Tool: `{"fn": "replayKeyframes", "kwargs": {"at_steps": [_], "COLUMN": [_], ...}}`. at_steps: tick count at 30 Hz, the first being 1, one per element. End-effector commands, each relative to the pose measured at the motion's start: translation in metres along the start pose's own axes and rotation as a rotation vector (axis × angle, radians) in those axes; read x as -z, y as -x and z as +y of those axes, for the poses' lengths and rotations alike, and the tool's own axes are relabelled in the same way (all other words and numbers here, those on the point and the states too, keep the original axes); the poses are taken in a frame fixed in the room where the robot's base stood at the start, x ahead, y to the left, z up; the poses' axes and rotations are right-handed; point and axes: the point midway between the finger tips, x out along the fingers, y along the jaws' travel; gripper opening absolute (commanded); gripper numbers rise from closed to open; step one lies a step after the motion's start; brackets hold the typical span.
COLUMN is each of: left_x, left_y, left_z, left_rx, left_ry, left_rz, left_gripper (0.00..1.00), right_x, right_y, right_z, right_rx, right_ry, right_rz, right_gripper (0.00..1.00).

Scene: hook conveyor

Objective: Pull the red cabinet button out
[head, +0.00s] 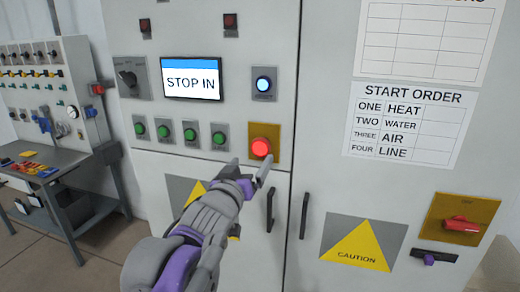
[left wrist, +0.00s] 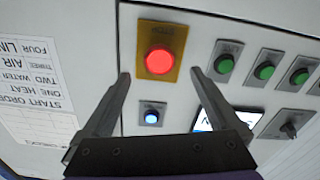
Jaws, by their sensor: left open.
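The red cabinet button (head: 261,147) glows on a yellow plate on the grey cabinet's left door. In the left wrist view the red button (left wrist: 159,60) shows between and beyond the two fingertips. My left gripper (head: 248,165) is open, with its fingers just below the button in the head view. In the left wrist view the left gripper (left wrist: 160,75) has its fingers spread on either side of the button plate, with nothing held. Whether a fingertip touches the plate cannot be told. My right gripper is not in view.
Several green buttons (head: 190,134) sit left of the red one. A blue lit button (head: 263,84) and a "STOP IN" screen (head: 191,78) are above. Door handles (head: 270,210) stick out below. A red rotary handle (head: 461,224) is at the right. A workbench (head: 60,170) stands at the left.

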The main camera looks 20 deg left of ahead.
Motion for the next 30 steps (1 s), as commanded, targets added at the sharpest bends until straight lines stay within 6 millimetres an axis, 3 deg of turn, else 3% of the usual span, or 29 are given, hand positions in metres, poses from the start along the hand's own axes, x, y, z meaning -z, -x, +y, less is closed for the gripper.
{"fn": "replayKeyframes", "kwargs": {"at_steps": [3, 10, 23, 26, 30], "left_x": [0.003, 0.002, 0.0, 0.0, 0.0], "left_y": [-0.025, -0.058, -0.069, -0.069, -0.069], "left_z": [0.001, 0.001, 0.0, 0.0, 0.0], "left_rx": [0.0, 0.0, 0.0, 0.0, 0.0], "left_ry": [0.002, 0.0, 0.001, 0.0, 0.0], "left_rz": [0.002, 0.001, 0.0, 0.0, 0.0], "left_gripper": [0.96, 0.96, 0.96, 0.83, 0.58], "right_x": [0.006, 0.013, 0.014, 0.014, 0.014], "right_y": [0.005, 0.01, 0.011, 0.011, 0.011], "right_z": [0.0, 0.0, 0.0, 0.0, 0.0], "right_rx": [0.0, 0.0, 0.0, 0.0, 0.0], "right_ry": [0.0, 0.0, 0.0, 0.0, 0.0], "right_rz": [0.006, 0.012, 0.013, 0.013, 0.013], "right_gripper": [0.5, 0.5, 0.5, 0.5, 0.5]}}
